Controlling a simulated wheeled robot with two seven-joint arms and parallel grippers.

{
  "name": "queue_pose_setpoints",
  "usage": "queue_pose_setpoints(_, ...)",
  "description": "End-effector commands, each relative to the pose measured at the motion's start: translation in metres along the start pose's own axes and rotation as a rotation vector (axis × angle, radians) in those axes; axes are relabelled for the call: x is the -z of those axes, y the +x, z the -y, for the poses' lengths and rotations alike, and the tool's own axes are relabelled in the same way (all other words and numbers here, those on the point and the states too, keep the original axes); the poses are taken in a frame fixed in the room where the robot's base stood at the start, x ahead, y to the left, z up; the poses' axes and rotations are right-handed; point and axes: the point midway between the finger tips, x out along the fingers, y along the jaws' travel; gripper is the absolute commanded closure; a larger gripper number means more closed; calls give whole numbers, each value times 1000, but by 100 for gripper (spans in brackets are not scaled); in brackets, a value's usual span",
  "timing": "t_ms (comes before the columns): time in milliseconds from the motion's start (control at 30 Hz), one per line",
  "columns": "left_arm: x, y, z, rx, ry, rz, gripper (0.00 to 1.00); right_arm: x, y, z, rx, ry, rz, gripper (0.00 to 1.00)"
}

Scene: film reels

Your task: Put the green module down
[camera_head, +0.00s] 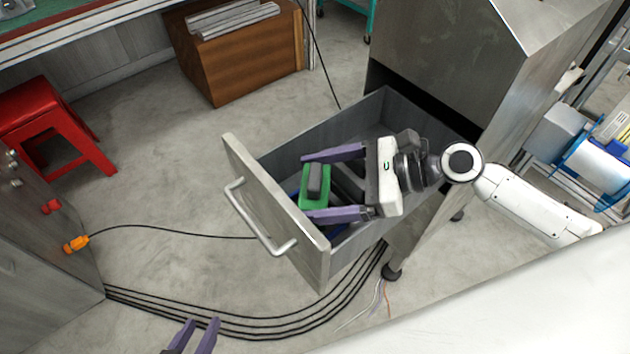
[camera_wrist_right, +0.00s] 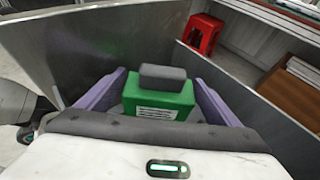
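The green module (camera_head: 315,196), a green block with a dark grey grip on top, is inside the open grey drawer (camera_head: 277,215), near its front panel. It also shows in the right wrist view (camera_wrist_right: 158,100) with a white label. My right gripper (camera_head: 335,184) reaches into the drawer with its purple fingers on either side of the module. The module's underside is hidden. My left gripper (camera_head: 202,322) shows only its purple fingertips at the bottom edge; they are apart, with nothing between them.
The drawer's handle (camera_head: 262,225) faces left, and the metal cabinet (camera_head: 450,60) stands behind. Dark and blue items lie partly hidden in the drawer. A red stool (camera_head: 50,115), wooden box (camera_head: 240,60) and black cables (camera_head: 230,325) are on the floor.

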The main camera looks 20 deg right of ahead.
Motion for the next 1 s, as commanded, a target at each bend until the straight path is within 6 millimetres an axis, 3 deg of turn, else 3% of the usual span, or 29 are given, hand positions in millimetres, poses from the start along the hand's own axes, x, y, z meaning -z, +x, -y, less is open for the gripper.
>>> queue_pose_setpoints(333,-5,3,0,0,-1,5,69,-8,-3,0,1,-5,0,14)
queue_pose_setpoints(700,5,-4,0,1,8,4,69,-6,-78,0,0,5,-6,14)
queue_pose_setpoints(1000,7,-6,1,4,15,13,69,-7,-116,0,0,1,-1,14)
